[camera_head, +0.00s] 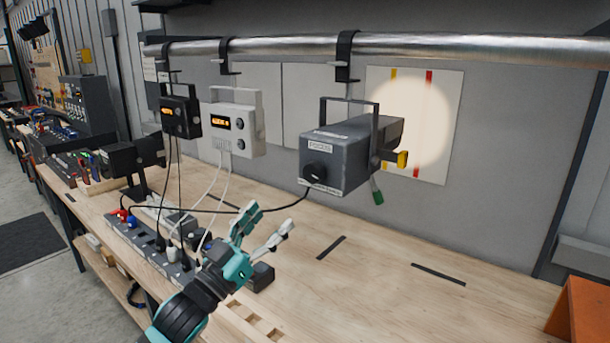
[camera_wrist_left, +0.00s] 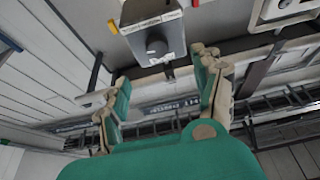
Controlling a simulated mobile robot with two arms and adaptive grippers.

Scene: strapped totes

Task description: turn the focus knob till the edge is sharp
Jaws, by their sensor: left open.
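The dark grey lamp (camera_head: 345,150) hangs from the overhead pipe by a clamp. Its near face has a FOCUS label (camera_head: 320,146) and a round black knob (camera_head: 317,173). A grey box with a round knob (camera_wrist_left: 156,47), seemingly this lamp, shows at the top of the left wrist view. The light spot (camera_head: 408,122) on the wall panel has a soft, blurred edge. My left gripper (camera_head: 267,222) is open and empty, below and left of the lamp, apart from the knob. Its fingers also frame the left wrist view (camera_wrist_left: 160,85). My right gripper is not in view.
A yellow knob (camera_head: 402,159) sticks out at the lamp's right, with a green tag (camera_head: 377,197) below. A white box (camera_head: 238,122) and a black box (camera_head: 180,112) hang left of it. Cables loop over the bench (camera_head: 380,290). An orange object (camera_head: 585,315) stands at the right.

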